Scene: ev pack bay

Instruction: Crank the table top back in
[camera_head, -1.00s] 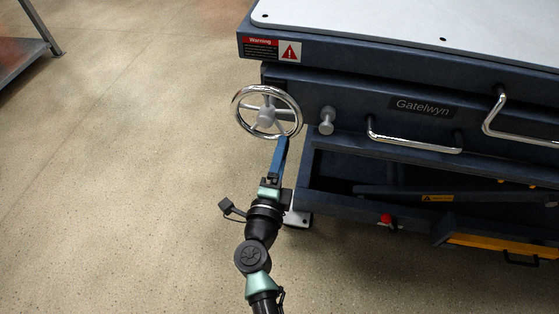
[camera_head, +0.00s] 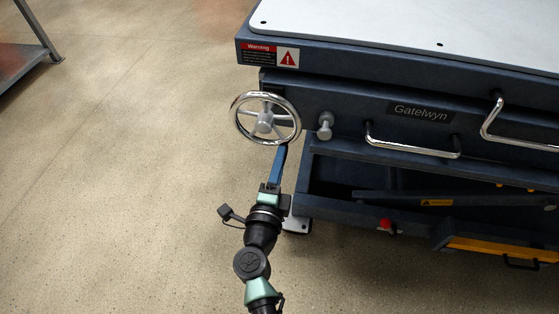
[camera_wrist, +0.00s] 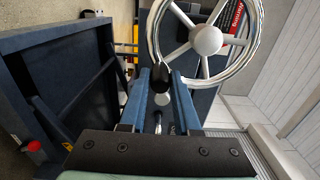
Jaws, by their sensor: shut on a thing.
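A chrome handwheel (camera_head: 264,95) with grey spokes and a round grey hub sits on the front left of the dark blue table (camera_head: 300,82). The white-surfaced table top (camera_head: 340,22) is above it. My gripper (camera_head: 281,150) reaches up to the lower right of the wheel's rim. In the wrist view, its two blue fingers (camera_wrist: 160,84) are shut on a dark crank knob (camera_wrist: 161,75) at the rim. The fingers partly hide the knob. The wheel's hub (camera_wrist: 206,40) is to the right of the fingers there.
A grey knob (camera_head: 325,125) is right of the wheel, then a chrome bar handle (camera_head: 412,148). An open lower bay has a red button (camera_head: 386,225) and a yellow-edged part (camera_head: 500,248). A metal shelf (camera_head: 25,65) stands at far left. Floor left of the table is clear.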

